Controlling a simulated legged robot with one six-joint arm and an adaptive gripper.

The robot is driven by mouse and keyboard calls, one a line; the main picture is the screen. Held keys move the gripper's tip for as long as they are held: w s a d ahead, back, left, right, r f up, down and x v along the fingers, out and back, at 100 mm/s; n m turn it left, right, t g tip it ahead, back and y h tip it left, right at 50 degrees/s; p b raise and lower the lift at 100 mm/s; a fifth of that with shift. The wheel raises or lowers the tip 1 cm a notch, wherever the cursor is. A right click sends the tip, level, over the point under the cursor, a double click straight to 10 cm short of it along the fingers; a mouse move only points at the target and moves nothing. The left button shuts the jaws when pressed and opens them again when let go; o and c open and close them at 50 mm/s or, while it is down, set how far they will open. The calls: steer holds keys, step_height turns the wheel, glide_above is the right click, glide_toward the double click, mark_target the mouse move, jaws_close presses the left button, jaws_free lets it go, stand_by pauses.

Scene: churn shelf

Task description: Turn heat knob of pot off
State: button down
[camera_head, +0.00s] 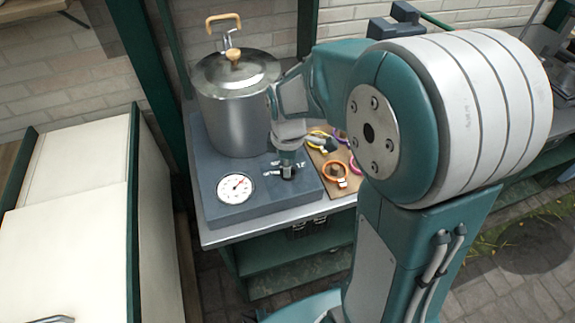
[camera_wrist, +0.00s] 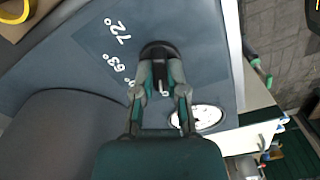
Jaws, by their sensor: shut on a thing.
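The pot (camera_head: 236,118) is a large steel vessel with a lid and a wooden-tipped handle. It stands on a blue-grey heater base (camera_head: 262,205). The heat knob (camera_head: 288,172) is a small dark knob on the base, with white temperature marks beside it. In the wrist view the knob (camera_wrist: 158,52) is dark and round, near marks reading 72° and 63°. My gripper (camera_wrist: 158,92) is shut on the knob from above. The knob's exact pointer setting is hard to read.
A white round dial (camera_head: 236,188) sits at the base's front left. A board with coloured rings (camera_head: 335,172) lies to the right of the base. A white cabinet (camera_head: 75,220) stands at the left, and a green post (camera_head: 150,80) rises beside the bench.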

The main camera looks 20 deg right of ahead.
steer(key=shift+n, duration=0.3)
steer(key=c, duration=0.7)
jaws_free()
steer(key=shift+r, duration=0.1)
step_height(320, 180, up, 12)
steer(key=shift+w+f, duration=0.1)
steer(key=shift+f, duration=0.05)
steer(key=s+m+t, duration=0.2)
steer(key=s+m, duration=0.2)
steer(key=s, duration=0.1)
steer(key=s+r+m+t, duration=0.1)
steer(key=s+m, duration=0.4)
steer(key=s+r+m+t, duration=0.1)
steer(key=s+m+t, duration=0.1)
steer(key=s+m, duration=0.2)
steer(key=shift+s+r+m+t, duration=0.3)
steer(key=shift+s+m, duration=0.1)
steer(key=shift+s, duration=0.3)
